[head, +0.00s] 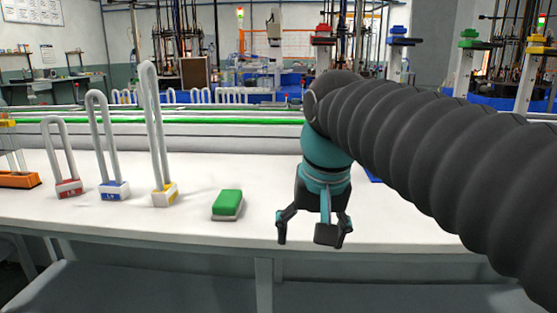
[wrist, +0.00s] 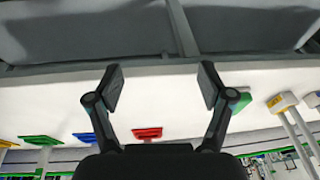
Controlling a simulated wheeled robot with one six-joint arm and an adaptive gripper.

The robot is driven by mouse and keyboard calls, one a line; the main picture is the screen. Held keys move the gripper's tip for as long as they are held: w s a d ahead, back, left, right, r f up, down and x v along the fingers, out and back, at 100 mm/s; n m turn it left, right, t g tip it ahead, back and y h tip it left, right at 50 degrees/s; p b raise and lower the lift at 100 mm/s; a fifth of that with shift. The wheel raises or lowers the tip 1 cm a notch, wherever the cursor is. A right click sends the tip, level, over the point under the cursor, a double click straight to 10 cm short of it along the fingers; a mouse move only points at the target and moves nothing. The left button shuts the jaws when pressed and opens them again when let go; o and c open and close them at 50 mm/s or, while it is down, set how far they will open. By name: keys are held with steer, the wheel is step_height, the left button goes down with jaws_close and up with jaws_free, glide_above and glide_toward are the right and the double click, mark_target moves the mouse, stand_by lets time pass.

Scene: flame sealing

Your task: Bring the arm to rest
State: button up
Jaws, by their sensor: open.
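My gripper (head: 312,230) hangs fingers down at the front edge of the white table, open and empty. It also shows in the wrist view (wrist: 161,78), with its two fingers spread apart and nothing between them. My dark ribbed arm reaches in from the right of the head view and hides the right part of the table.
On the white table (head: 120,222), a green block (head: 228,203) lies left of my gripper. Looped tubes on red (head: 69,188), blue (head: 114,189) and yellow (head: 164,195) bases stand farther left. In the wrist view, red (wrist: 147,133), blue (wrist: 84,137) and green (wrist: 38,140) pieces show.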

steer(key=s+d+f+t, duration=0.1)
steer(key=s+d+f, duration=0.4)
steer(key=f, duration=0.2)
steer(key=s+d+f+t, duration=0.1)
steer(key=s+d+f, duration=0.3)
steer(key=f, duration=0.3)
steer(key=shift+s+d+f+t+h, duration=0.35)
steer(key=shift+s+d+t+h, duration=0.05)
steer(key=shift+d, duration=0.2)
